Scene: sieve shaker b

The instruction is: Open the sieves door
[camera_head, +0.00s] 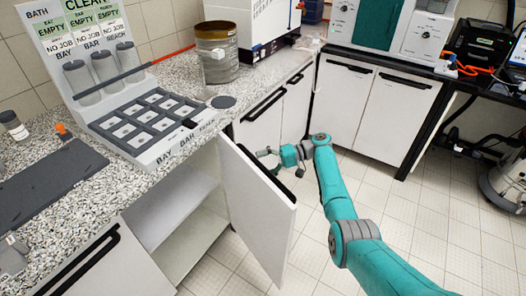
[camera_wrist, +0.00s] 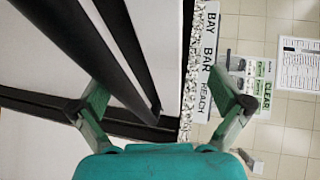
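The white sieves door (camera_head: 255,210), under the granite counter, stands swung open toward the room in the head view. Its black handle (camera_head: 270,175) runs along the upper part of its outer face. My gripper (camera_head: 270,158) is beside that outer face, close to the handle. In the wrist view, my gripper (camera_wrist: 160,105) has its two fingers spread wide, with a black handle bar (camera_wrist: 125,60) running between them. I cannot tell whether either finger touches the bar. The opened cabinet shows a pale shelf (camera_head: 172,205); its deeper interior is hidden.
A sieve rack labelled bay, bar, reach (camera_head: 150,125) and a metal can (camera_head: 217,55) stand on the counter (camera_head: 75,220). Another closed cabinet door with a black handle (camera_head: 75,265) is at lower left. White cabinets (camera_head: 370,105) stand across the aisle.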

